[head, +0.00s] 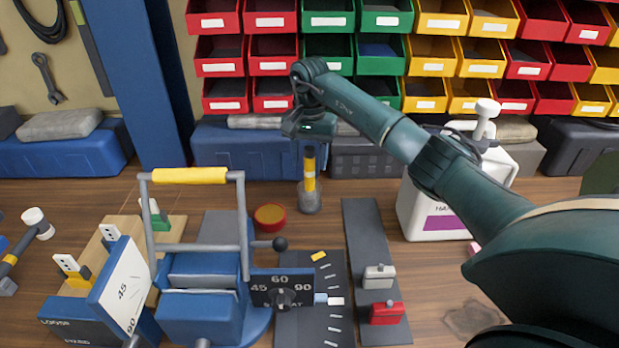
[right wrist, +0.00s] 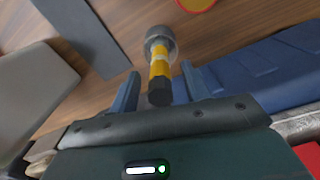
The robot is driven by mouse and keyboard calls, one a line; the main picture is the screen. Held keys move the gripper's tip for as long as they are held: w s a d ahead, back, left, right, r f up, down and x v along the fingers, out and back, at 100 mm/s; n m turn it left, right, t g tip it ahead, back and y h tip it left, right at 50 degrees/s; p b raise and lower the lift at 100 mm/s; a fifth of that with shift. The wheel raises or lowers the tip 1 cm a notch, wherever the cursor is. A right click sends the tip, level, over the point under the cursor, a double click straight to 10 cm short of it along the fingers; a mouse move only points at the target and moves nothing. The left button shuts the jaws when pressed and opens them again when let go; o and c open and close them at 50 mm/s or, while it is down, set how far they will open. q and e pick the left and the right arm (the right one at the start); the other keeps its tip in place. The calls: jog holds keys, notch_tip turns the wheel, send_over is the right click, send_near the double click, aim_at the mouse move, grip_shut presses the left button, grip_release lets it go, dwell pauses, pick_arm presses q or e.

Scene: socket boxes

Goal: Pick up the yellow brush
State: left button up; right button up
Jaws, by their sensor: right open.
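The yellow brush (head: 310,172) stands upright on the wooden table, with a dark tip at the top, a yellow handle with a pale band, and a grey round base. My right gripper (head: 306,138) is directly above it, pointing down. In the right wrist view the brush (right wrist: 160,65) lies between the two blue-grey fingers of my right gripper (right wrist: 158,88). The fingers are open, with a gap visible on both sides of the handle. I cannot tell the exact height of the fingertips along the handle. My left gripper is not in view.
A red-rimmed round dish (head: 270,217) stands left of the brush. A blue machine with a yellow-gripped frame (head: 190,176) is nearer left. A white jug (head: 436,215) stands to the right. Blue cases (head: 245,158) and stacked bins (head: 379,57) line the back.

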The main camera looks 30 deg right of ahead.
aim_at(310, 178)
jog(key=shift+f, duration=1.25)
jog(key=shift+c, duration=0.5)
grip_shut()
